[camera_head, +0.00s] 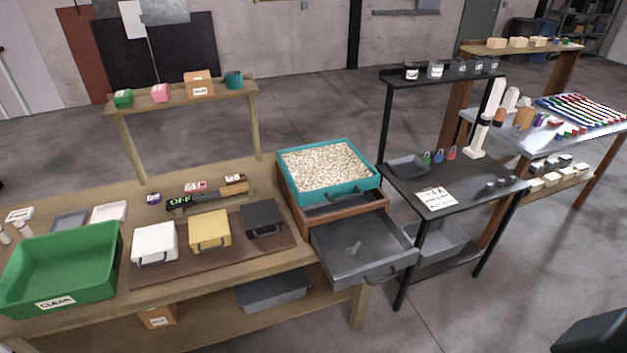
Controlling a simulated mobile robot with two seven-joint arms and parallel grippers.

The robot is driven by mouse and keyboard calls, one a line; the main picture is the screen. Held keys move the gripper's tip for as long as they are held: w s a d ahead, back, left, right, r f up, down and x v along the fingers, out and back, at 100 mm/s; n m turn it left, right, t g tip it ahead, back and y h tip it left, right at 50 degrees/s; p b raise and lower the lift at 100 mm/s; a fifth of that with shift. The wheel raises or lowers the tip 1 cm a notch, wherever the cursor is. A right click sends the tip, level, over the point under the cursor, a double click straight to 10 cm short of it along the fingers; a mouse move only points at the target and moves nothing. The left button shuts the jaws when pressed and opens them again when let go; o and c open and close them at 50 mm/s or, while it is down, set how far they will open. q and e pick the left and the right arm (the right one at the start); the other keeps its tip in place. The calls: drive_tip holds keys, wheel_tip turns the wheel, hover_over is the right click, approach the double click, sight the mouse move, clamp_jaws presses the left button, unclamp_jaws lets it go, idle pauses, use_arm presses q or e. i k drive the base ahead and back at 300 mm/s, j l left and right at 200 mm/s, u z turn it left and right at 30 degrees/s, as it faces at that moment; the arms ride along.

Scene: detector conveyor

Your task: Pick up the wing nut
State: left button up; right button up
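A small light grey piece (354,247) lies in the open grey drawer (338,265), near its middle. It may be the wing nut, but it is too small for me to tell its shape. The drawer sticks out below a teal tray (371,182) filled with pale pellets.
The wooden bench on the left carries a green bin (88,240) and white (155,243), yellow (209,230) and black (262,217) boxes. A dark table (452,180) stands right of the drawer, bearing a grey tray (408,167) and several padlocks. Open floor lies in front.

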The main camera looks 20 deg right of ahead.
sight(351, 251)
drive_tip(key=z, duration=0.8)
